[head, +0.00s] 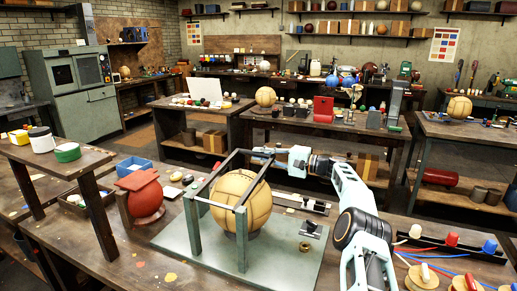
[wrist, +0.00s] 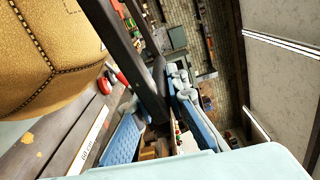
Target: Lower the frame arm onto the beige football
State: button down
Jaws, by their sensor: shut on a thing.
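The beige football (head: 240,200), a stitched leather ball, sits on a dark ring on a grey-green base plate (head: 185,243). It also fills the upper left of the wrist view (wrist: 45,50). Two green posts stand in front of it and carry the frame arm (head: 258,182), a dark U-shaped bar reaching back over the ball. In the wrist view the dark bar (wrist: 128,50) runs beside the ball. My gripper (head: 268,152) is shut on the arm's far crossbar, behind the ball. Its fingers also show in the wrist view (wrist: 178,88). I cannot tell whether the arm touches the ball.
A red ball under a red block (head: 146,195) stands left of the base plate. A brass nut (head: 305,246) and small dark fittings lie right of the football.

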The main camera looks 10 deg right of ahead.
jog(key=shift+f+b, duration=0.95)
jog(key=shift+f, duration=1.2)
jog(key=shift+s, duration=0.1)
jog(key=c, duration=1.9)
grip_release()
jog(key=shift+r, duration=0.15)
jog(key=v, duration=1.2)
